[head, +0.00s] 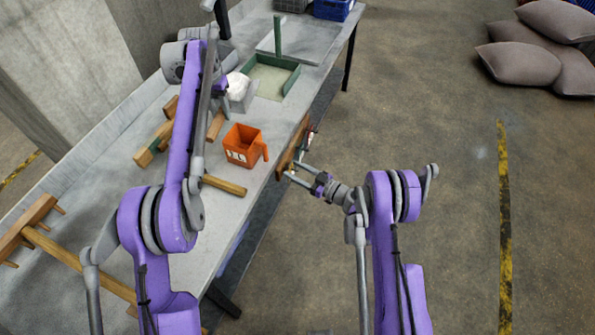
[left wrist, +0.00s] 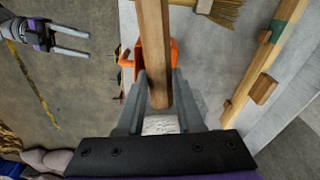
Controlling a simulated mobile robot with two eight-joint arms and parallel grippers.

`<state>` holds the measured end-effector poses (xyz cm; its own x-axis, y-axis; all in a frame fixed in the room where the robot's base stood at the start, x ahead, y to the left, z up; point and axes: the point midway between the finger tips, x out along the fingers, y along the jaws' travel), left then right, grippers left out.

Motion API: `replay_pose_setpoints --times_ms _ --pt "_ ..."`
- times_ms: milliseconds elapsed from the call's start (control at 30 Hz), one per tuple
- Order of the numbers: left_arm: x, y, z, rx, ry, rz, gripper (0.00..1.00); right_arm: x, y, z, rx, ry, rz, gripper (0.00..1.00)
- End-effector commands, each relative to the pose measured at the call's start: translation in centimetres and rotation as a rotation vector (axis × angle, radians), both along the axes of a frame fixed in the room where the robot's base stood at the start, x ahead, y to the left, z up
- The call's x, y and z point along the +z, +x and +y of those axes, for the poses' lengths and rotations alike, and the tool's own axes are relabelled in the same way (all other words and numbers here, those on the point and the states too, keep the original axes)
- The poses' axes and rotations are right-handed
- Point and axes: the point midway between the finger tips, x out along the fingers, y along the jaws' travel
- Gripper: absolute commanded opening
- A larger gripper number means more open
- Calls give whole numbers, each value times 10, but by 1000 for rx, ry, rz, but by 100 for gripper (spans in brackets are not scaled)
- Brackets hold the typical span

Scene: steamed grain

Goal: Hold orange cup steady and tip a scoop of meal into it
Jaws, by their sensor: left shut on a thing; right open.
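The orange cup (head: 240,146) stands upright on the grey table, its handle towards the right. It also shows partly behind a wooden handle (left wrist: 153,45) in the left wrist view (left wrist: 174,52). My left gripper (left wrist: 156,95) is shut on this handle, above and beyond the cup. White meal (head: 238,86) in a grey scoop or container shows beside the left gripper in the head view; how it joins the handle is unclear. My right gripper (head: 297,170) is open and empty, just off the table's edge, to the lower right of the cup and apart from it.
A green tray (head: 289,84) with an upright post stands behind the cup. A brush (left wrist: 225,12) lies near the cup, its wooden handle (head: 225,186) in front. A wooden piece (head: 291,150) is at the table edge. A wooden rack (head: 38,222) lies left.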

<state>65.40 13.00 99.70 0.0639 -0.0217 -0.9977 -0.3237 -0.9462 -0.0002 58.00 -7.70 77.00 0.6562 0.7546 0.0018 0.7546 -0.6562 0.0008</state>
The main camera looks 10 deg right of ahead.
Motion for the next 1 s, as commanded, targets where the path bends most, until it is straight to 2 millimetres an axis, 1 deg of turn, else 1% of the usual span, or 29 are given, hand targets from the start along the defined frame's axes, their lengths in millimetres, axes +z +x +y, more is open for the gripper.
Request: replay_pose_setpoints --times_ms 167,400,600,800,1000 --pt "1 0 0 0 0 -1 0 0 17 22 4 1 1 57" --pt "1 0 0 0 0 -1 0 0 47 56 4 0 1 57" --pt "1 0 0 0 0 -1 0 0 65 76 3 -1 2 57" --pt "1 0 0 0 0 -1 0 1 73 85 1 -1 2 57" --pt "1 0 0 0 0 -1 0 1 74 86 1 -1 2 57"
